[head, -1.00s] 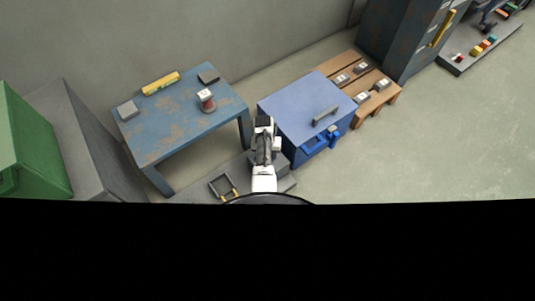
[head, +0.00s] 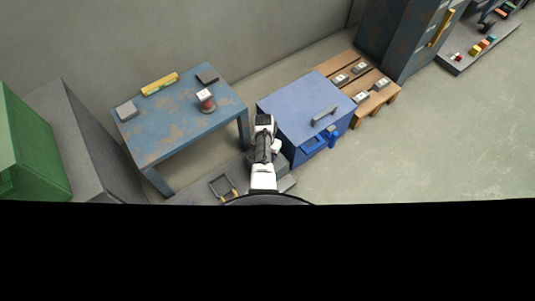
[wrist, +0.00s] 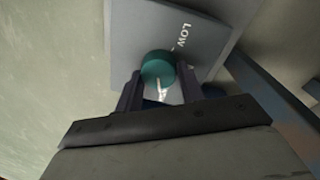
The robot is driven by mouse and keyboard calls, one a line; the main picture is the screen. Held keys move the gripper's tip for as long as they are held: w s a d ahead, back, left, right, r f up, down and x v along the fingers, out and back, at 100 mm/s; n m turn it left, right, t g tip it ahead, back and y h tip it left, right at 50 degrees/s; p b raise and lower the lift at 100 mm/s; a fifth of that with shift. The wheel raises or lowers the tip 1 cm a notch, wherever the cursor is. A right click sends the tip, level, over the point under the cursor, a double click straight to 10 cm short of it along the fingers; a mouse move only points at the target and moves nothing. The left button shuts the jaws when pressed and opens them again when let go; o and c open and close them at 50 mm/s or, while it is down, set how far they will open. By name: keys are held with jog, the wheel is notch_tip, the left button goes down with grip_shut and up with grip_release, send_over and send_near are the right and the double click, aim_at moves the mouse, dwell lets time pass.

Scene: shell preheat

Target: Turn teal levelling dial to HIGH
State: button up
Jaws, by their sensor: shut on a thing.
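The teal levelling dial (wrist: 158,66) is a round knob on a grey panel (wrist: 140,25) in the wrist view. A pale pointer mark shows on its side nearest my gripper. The word LOW (wrist: 183,38) is printed on the panel, above and right of the dial. No HIGH label is visible. My gripper (wrist: 159,80) has one dark finger on each side of the dial and is shut on it. In the head view my arm (head: 264,155) reaches down beside the blue cabinet, and the dial is hidden there.
The blue cabinet (head: 300,105), with a handle on top, stands right of my arm. A worn blue table (head: 175,130) stands to the left with several items on it. A wooden pallet (head: 385,95) lies beyond the cabinet. Open floor (head: 430,150) is at the right.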

jog(key=o, duration=1)
jog(key=shift+c, duration=0.2)
notch_tip(320, 180, up, 14)
jog(key=p, duration=0.4)
jog(key=shift+w+a+f, duration=0.15)
jog(key=shift+w+a, duration=0.05)
jog(key=shift+a, duration=0.25)
